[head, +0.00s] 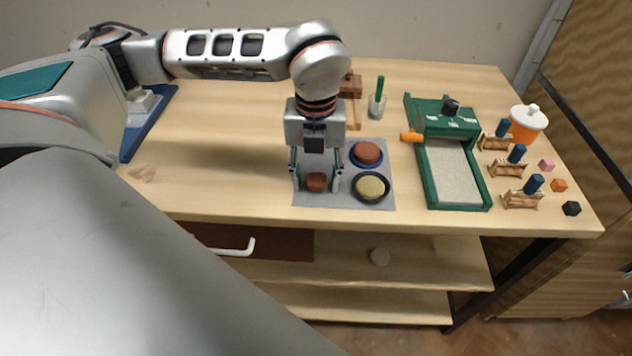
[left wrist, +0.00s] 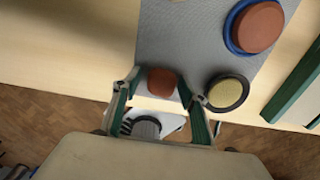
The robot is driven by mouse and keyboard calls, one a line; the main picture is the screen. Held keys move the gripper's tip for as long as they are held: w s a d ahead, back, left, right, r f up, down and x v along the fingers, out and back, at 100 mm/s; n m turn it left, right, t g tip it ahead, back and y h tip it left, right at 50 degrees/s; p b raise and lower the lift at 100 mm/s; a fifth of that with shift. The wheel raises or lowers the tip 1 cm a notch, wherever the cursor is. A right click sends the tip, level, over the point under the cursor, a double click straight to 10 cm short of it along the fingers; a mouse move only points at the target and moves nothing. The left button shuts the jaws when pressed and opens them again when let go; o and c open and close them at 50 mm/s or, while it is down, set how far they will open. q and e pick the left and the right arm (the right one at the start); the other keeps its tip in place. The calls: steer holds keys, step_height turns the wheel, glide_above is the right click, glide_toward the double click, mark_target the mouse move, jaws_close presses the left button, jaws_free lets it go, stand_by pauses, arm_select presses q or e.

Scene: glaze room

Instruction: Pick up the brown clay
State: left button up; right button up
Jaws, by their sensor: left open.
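A small reddish-brown clay lump (head: 316,182) sits on the grey mat (head: 312,200), near its front edge. It also shows in the left wrist view (left wrist: 161,82). My left gripper (head: 316,185) points down over it from behind, with one finger on each side of the lump. The fingers are apart; in the left wrist view the left gripper (left wrist: 162,92) shows its fingertips spread around the lump, and I cannot tell whether either touches it. My right gripper is in neither view.
Right of the lump, a reddish disc (head: 367,152) lies in a blue dish and a tan disc (head: 370,187) in a black dish. Further right stand a green-framed tray (head: 483,198), an orange jar (head: 527,124), stamps and small cubes. The table left of the mat is clear.

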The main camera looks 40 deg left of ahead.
arm_select(q)
steer(key=c, duration=1.2)
